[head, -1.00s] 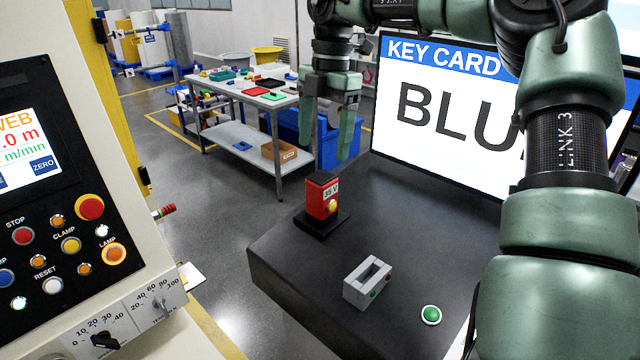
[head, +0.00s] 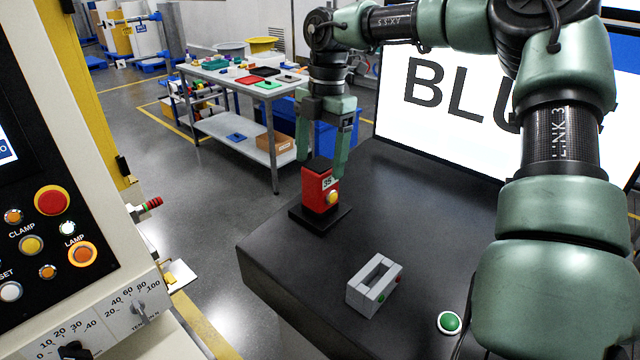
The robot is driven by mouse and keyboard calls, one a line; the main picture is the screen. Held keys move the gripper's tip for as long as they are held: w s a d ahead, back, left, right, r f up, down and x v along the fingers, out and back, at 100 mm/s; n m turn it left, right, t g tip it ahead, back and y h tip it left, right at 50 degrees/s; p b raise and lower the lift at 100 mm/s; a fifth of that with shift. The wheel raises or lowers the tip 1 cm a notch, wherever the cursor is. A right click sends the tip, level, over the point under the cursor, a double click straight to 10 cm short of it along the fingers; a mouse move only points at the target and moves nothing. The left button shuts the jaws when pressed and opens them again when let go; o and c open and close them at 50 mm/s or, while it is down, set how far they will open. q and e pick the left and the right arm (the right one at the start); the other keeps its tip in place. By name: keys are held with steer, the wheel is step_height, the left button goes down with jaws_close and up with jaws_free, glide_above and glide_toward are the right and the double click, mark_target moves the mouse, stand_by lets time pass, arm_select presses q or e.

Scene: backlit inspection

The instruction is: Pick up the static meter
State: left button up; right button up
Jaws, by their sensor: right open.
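The static meter (head: 319,196) is a small red box with a dark top, a small display marked 35 and a yellow button. It stands upright on a black base plate (head: 322,220) at the far left corner of the dark bench. My right gripper (head: 322,165) comes down over it from above, open, with its green fingers on either side of the meter's top. I cannot tell whether the fingers touch it. My left gripper is not in view.
A grey slotted block (head: 374,287) and a green button (head: 449,322) sit on the dark bench (head: 420,225) in front. A large screen (head: 440,110) stands behind. A machine panel (head: 60,240) is at left. A work table (head: 235,82) stands further back.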

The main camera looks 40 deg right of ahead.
mark_target(320, 164)
steer(key=shift+f+p, duration=0.4)
steer(key=shift+f, duration=1.4)
steer(key=shift+r, duration=0.1)
steer(key=c, duration=1.6)
jaws_close()
steer(key=shift+r, duration=0.1)
